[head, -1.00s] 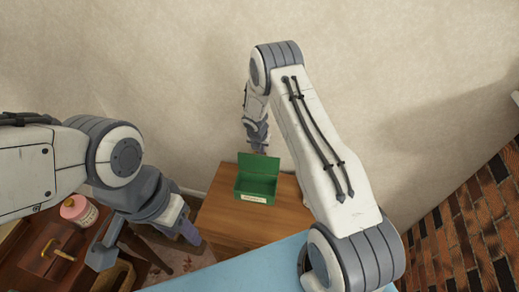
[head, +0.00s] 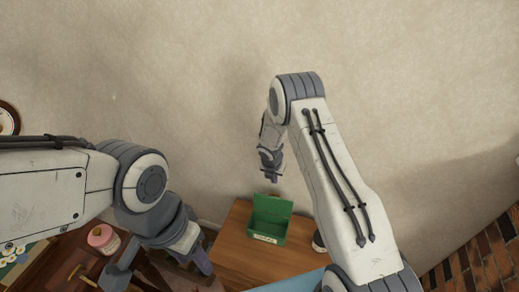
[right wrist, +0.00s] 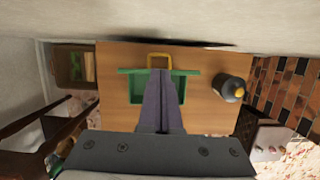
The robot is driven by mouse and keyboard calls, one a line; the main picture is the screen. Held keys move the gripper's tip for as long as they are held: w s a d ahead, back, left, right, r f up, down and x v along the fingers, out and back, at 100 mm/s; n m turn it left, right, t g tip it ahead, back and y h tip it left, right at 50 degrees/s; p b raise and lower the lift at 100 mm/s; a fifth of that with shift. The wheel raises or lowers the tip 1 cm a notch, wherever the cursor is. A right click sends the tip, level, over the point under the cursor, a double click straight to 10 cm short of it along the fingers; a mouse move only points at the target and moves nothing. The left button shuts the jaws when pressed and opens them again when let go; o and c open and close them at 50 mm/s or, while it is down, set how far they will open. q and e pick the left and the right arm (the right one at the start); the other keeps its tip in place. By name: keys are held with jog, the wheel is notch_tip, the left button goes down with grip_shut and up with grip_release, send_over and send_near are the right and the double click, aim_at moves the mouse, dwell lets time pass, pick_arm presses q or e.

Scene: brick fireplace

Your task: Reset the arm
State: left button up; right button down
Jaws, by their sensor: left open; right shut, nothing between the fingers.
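My right gripper (head: 272,179) hangs above the open green box (head: 268,225) in the head view, clear of it, fingers together and empty. In the right wrist view, the shut fingers (right wrist: 160,82) cover the middle of the green box (right wrist: 136,86). My left gripper (head: 203,264) points down at lower left in the head view, beside the wooden table. It is open; its fingertips are small and hard to make out.
The box stands on a wooden table (head: 232,250). A dark bottle (right wrist: 229,88) stands right of the box. A pink-lidded jar (head: 102,238) is at lower left, near my left arm.

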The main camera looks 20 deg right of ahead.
jog(key=s+a+r+m+b, duration=0.2)
jog(key=s+a+r+m, duration=0.4)
jog(key=r, duration=0.3)
jog(key=s+a+r+m+b, duration=0.2)
jog(key=s+a+r+m, duration=0.3)
jog(key=a+r, duration=0.3)
jog(key=s+a+r+m+g+y+b, duration=0.1)
jog(key=s+m, duration=0.4)
jog(key=s, duration=0.7)
jog(key=s+a+r+m+g+y+b, duration=0.1)
jog(key=s+r+m, duration=0.4)
jog(key=s, duration=0.8)
jog(key=shift+s+a+r+m+g+y+b, duration=0.15)
jog(key=shift+s+a+m+g+y+b, duration=0.25)
jog(key=shift+a, duration=0.55)
jog(key=shift+w+a, duration=0.1)
jog(key=shift+w, duration=0.05)
